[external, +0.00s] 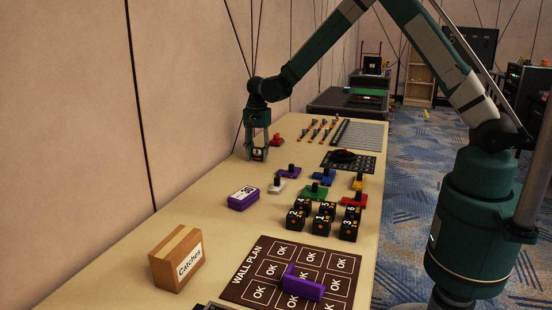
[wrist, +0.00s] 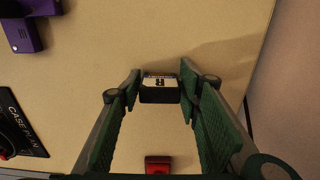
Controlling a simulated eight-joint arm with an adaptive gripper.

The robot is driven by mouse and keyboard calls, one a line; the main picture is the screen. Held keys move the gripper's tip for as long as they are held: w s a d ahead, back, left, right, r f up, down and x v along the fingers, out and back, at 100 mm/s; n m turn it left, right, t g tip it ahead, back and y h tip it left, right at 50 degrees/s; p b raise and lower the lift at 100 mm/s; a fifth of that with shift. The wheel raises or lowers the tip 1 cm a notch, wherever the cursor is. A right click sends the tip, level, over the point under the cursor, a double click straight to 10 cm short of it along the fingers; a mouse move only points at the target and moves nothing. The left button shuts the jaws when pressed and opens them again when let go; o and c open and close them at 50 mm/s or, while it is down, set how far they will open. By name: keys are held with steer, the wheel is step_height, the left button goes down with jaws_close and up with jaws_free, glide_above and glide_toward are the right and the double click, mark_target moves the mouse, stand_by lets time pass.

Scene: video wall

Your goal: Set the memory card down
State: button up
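The memory card (wrist: 160,85) appears as a small dark block with a white label marked "R" on its top. In the wrist view it sits between the fingertips of my gripper (wrist: 160,90), with a finger against each side. In the external view my gripper (external: 257,153) points down at the wall side of the long table, and the card's pale face (external: 258,155) shows between the fingers. My gripper is shut on the card, low over the tabletop. Whether the card's underside touches the table is hidden.
A red piece (external: 277,140) stands close behind my gripper. A purple labelled box (external: 242,199), coloured knob blocks (external: 313,192), black numbered cubes (external: 322,221), the wall plan board (external: 252,291) and a Catches box (external: 176,260) occupy the table. Bare tabletop (external: 215,225) lies along the wall.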

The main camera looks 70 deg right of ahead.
mark_target(258, 148)
steer(key=shift+o, duration=0.7)
steer(key=shift+r, duration=0.15)
step_height(258, 148, up, 12)
steer(key=shift+r+p, duration=0.1)
steer(key=shift+p, duration=1.05)
